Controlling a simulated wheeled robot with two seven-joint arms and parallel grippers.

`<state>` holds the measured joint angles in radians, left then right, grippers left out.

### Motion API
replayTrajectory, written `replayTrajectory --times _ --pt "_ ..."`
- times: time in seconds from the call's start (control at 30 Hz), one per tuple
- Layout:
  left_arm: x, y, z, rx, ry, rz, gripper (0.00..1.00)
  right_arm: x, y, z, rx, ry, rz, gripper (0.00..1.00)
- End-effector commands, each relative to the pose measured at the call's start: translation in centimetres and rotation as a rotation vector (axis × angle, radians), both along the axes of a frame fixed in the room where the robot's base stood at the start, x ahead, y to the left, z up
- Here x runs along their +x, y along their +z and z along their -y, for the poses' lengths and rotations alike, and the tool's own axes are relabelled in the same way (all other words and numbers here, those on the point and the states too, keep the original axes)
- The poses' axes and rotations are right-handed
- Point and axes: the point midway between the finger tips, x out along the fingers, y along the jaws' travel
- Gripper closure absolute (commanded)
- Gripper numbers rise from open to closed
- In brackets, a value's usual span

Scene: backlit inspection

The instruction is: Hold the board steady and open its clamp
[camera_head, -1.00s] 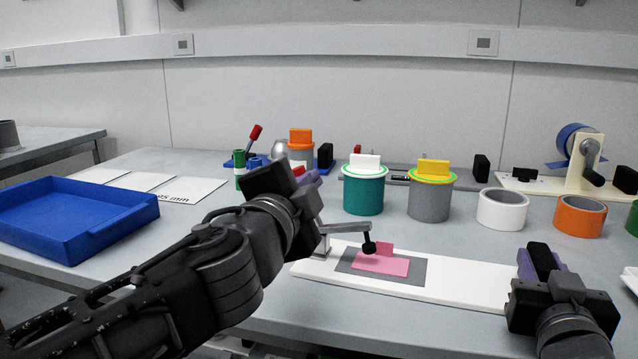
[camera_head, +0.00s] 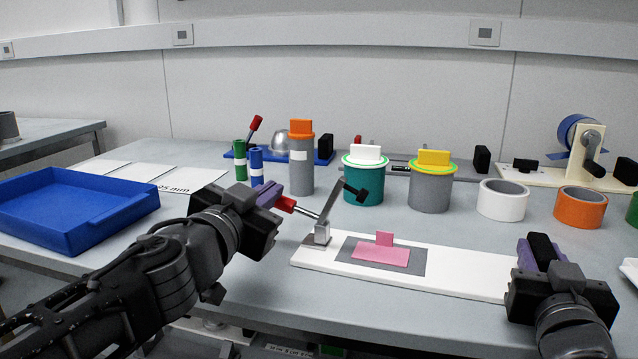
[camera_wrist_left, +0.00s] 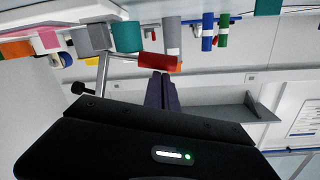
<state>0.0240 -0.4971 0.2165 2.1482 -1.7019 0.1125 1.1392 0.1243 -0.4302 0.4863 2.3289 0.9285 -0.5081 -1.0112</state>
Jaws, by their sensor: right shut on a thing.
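The white board (camera_head: 465,278) lies on the table with a grey patch (camera_head: 415,262) and a pink piece with an upright tab (camera_head: 382,256) on it. The clamp (camera_head: 322,233) stands at the board's left end. Its bar is tilted up, with the black tip (camera_head: 355,193) raised clear of the pink piece. Its red handle (camera_head: 285,203) points left, at the fingertips of my left gripper (camera_head: 268,193); it also shows in the left wrist view (camera_wrist_left: 160,62). Whether those fingers grip it is unclear. My right gripper (camera_head: 540,252) is shut on the board's right end.
A blue tray (camera_head: 75,238) sits at the left. Behind the board stand a teal can (camera_head: 363,187), grey cans (camera_head: 430,194), a white roll (camera_head: 502,200) and an orange roll (camera_head: 580,207). A tape dispenser (camera_head: 585,155) is at the back right.

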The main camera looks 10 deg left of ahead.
Motion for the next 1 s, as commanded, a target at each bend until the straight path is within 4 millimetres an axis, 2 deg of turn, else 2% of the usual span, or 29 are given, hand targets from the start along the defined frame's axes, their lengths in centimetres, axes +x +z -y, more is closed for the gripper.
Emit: replayTrajectory --times 0.03,0.2,0.3,1.0 --pt "0.0 -0.4 0.1 -0.050 -0.007 -0.004 1.00 0.1 -0.7 0.1 0.002 0.000 -0.013 1.00" --pt "0.0 -1.3 -0.3 -0.240 -0.007 -0.022 1.00 0.1 -0.7 0.1 0.002 -0.001 -0.013 1.00" --pt "0.0 -1.7 -0.5 -0.291 -0.007 -0.027 1.00 0.1 -0.7 0.1 0.002 0.000 -0.013 1.00" --pt "0.1 -2.2 -0.7 -0.347 -0.004 -0.033 1.00 0.0 -0.7 0.0 0.002 0.001 -0.013 1.00"
